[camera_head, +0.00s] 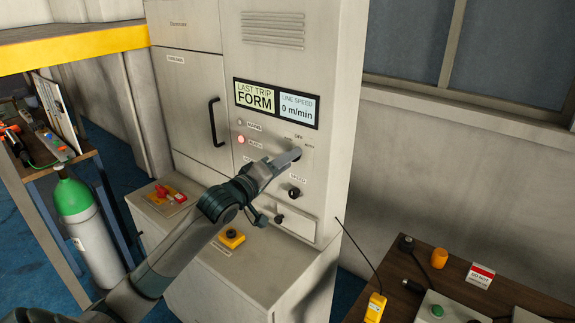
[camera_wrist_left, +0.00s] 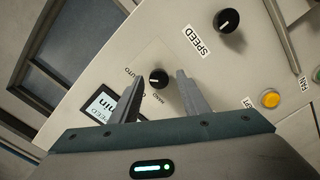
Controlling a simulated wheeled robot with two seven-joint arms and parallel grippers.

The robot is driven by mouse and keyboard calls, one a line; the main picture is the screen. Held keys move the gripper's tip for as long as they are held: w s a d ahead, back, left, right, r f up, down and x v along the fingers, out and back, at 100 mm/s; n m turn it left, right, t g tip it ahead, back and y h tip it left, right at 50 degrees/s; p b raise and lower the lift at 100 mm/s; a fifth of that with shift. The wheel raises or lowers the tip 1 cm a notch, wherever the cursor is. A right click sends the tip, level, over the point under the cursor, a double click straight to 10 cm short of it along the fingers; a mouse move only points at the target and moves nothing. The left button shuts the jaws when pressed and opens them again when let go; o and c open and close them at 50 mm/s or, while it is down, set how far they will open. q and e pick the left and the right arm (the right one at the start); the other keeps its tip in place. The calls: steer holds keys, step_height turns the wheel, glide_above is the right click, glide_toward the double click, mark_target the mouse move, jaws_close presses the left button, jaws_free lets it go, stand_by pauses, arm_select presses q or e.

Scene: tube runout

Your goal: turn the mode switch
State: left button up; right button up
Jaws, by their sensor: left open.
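The mode switch (camera_wrist_left: 159,78) is a small black knob with a white pointer line on the pale cabinet panel, with AUTO and HAND labels around it in the left wrist view. My left gripper (camera_head: 287,159) reaches the panel below the two displays and hides the knob in the head view. In the left wrist view my left gripper (camera_wrist_left: 160,75) is open, with one finger on each side of the knob. Gaps show between fingers and knob; I cannot tell how deep the tips are. My right gripper is not in view.
The speed knob (camera_head: 294,192) sits just below my left gripper. A lit red lamp (camera_head: 241,139) and a black door handle (camera_head: 217,122) are to the left. A yellow box with a button (camera_head: 231,238) sits on the lower ledge. A brown table (camera_head: 455,272) stands at the right.

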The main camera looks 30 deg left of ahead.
arm_select(q)
steer(key=shift+r+p, duration=0.2)
steer(key=shift+p, duration=0.1)
steer(key=shift+w+f, duration=0.1)
stand_by(0.3)
steer(key=c, duration=0.8)
steer(key=shift+o, duration=0.2)
